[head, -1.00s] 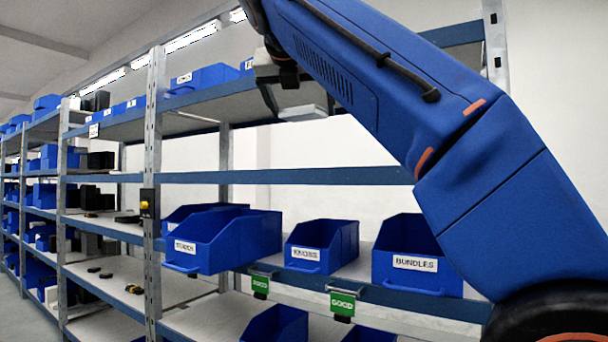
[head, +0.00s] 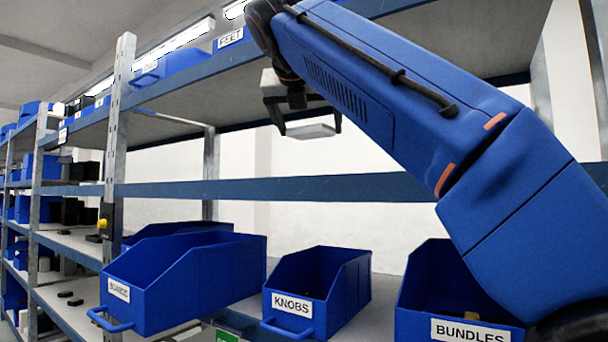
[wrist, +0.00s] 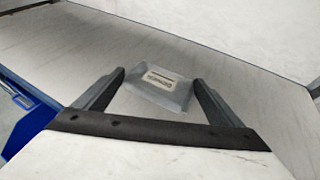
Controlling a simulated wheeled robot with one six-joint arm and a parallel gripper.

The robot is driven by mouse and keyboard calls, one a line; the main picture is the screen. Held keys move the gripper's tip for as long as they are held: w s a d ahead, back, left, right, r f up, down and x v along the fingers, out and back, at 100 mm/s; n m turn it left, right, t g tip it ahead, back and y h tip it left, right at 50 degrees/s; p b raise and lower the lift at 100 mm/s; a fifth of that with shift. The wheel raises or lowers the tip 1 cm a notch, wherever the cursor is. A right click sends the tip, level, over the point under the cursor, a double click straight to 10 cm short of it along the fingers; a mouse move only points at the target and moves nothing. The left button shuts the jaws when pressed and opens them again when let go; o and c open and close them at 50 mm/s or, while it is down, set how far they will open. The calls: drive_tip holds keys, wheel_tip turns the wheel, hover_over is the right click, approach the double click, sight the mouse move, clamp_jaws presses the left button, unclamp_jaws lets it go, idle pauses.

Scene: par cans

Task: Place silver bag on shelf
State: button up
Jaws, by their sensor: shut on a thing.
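The silver bag (head: 311,131) is a flat, light grey packet held between the fingers of my gripper (head: 309,124). In the head view it hangs in the air below the underside of the upper shelf and above the blue middle beam. The silver bag also shows in the wrist view (wrist: 158,86), lying flat between the two dark fingertips, with a small printed label on top. My gripper is shut on it. The shelf board (wrist: 255,100) shows below and beyond the bag in the wrist view; the gap between them is hard to judge.
A grey upright (head: 117,150) stands at left. The level around the gripper looks empty.

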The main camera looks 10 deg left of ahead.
drive_tip(key=shift+f, duration=4.6)
drive_tip(key=shift+s+f, duration=0.1)
drive_tip(key=o, duration=1)
drive_tip(key=shift+s+r, duration=0.1)
drive_tip(key=shift+r, duration=0.1)
drive_tip(key=v, duration=1.1)
drive_tip(key=shift+s+r, duration=0.1)
drive_tip(key=shift+s, duration=0.3)
